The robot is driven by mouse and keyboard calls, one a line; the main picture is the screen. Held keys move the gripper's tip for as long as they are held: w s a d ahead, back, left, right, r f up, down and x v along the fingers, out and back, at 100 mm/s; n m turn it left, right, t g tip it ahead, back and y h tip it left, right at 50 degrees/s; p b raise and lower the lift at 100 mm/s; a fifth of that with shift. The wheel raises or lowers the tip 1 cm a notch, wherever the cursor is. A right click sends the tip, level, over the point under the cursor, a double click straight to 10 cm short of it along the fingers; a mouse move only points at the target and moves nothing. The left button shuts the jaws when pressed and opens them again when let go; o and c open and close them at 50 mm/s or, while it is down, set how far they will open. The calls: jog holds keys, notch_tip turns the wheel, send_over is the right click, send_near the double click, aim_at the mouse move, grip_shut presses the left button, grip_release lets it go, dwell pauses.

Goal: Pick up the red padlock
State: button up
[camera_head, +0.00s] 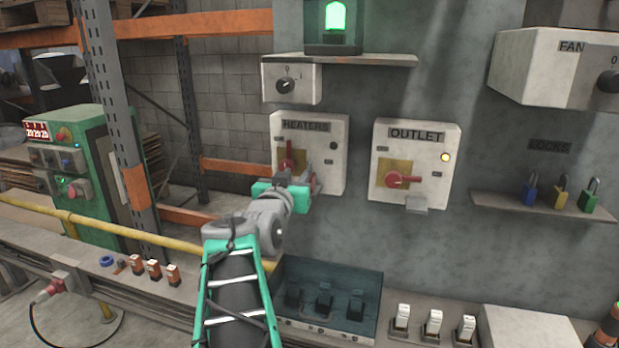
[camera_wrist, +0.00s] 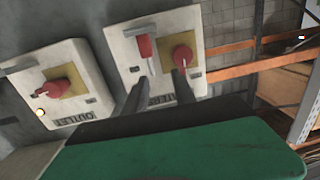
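A red padlock-like body (camera_wrist: 145,47) hangs at a pale bracket on the HEATERS box (camera_head: 335,130) in the wrist view, which shows the scene upside down. A red rotary switch (camera_wrist: 182,57) on a yellow plate is beside it. My gripper (camera_wrist: 160,76) is open, with its two dark fingers spread and nothing seen between them. One fingertip is just below the padlock in the picture, the other below the switch; contact cannot be told. In the head view my gripper (camera_head: 306,177) is in front of the HEATERS box and hides most of the padlock.
The OUTLET box (camera_head: 414,135) with its red switch is to the right. Blue (camera_head: 530,189), yellow (camera_head: 561,191) and green (camera_head: 590,194) padlocks stand on a shelf (camera_head: 545,207) under the LOCKS label. A ledge (camera_head: 340,60) overhangs above.

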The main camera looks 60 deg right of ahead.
aim_at(308, 163)
jog(key=shift+g, duration=0.3)
jog(key=d+p, duration=0.1)
jog(key=d, duration=0.1)
jog(key=d+p, duration=0.1)
jog(key=d, duration=0.2)
jog(key=d+p, duration=0.1)
jog(key=d, duration=0.2)
jog(key=shift+w+d+r, duration=0.15)
jog(key=shift+d+r, duration=0.1)
jog(key=shift+r, duration=0.15)
jog(key=shift+a, duration=0.1)
jog(key=shift+c, duration=0.4)
grip_shut()
